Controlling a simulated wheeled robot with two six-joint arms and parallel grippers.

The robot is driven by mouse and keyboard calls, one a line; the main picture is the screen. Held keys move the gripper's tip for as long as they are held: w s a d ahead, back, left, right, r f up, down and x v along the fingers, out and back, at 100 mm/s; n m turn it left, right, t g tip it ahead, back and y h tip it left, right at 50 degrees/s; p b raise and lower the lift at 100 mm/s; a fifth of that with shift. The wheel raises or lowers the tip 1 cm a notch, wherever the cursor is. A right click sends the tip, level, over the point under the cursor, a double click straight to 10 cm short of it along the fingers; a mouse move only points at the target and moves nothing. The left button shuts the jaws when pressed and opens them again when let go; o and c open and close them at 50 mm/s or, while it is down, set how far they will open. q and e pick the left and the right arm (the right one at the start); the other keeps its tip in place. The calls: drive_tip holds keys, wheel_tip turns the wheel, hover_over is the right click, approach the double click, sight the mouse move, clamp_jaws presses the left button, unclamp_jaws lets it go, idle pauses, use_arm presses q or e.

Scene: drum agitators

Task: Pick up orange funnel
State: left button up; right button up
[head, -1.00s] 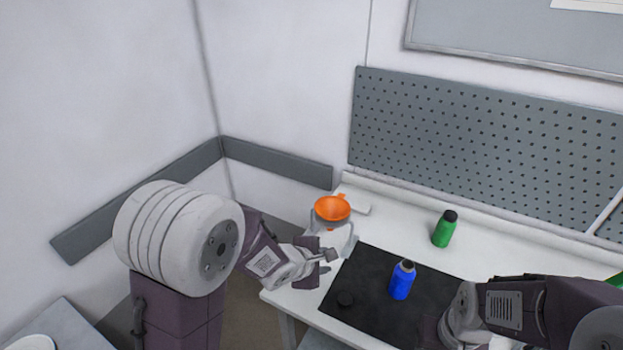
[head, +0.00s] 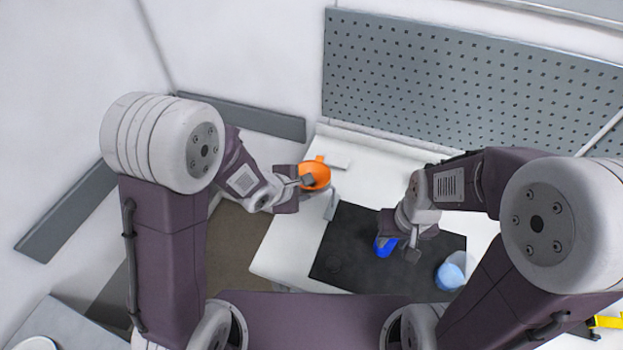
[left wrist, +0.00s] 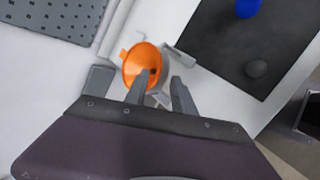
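The orange funnel (head: 315,174) sits at the back left of the white table, its wide mouth up. In the left wrist view the funnel (left wrist: 138,58) lies just beyond the fingers, with one finger overlapping its near rim. My left gripper (head: 297,187) is at the funnel's near left side, its fingers spread apart. The left wrist view also shows the fingers (left wrist: 160,92) apart, with nothing clearly held between them. Contact with the funnel cannot be told. My right gripper (head: 402,240) is above the black mat, over the blue bottle, which it partly hides; its grip is unclear.
The blue bottle (head: 382,249) stands on the black mat (head: 345,235). A light blue container (head: 449,277) is at the mat's right. A round black cap (left wrist: 256,69) lies on the mat. A perforated panel (head: 450,80) is on the wall behind.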

use_arm(q)
drive_tip(key=x, duration=0.8)
drive_tip(key=shift+w+p, duration=0.3)
drive_tip(key=shift+p, duration=0.05)
drive_tip(key=shift+s+r, duration=0.15)
drive_tip(key=shift+s, duration=0.1)
clamp_jaws()
idle(0.7)
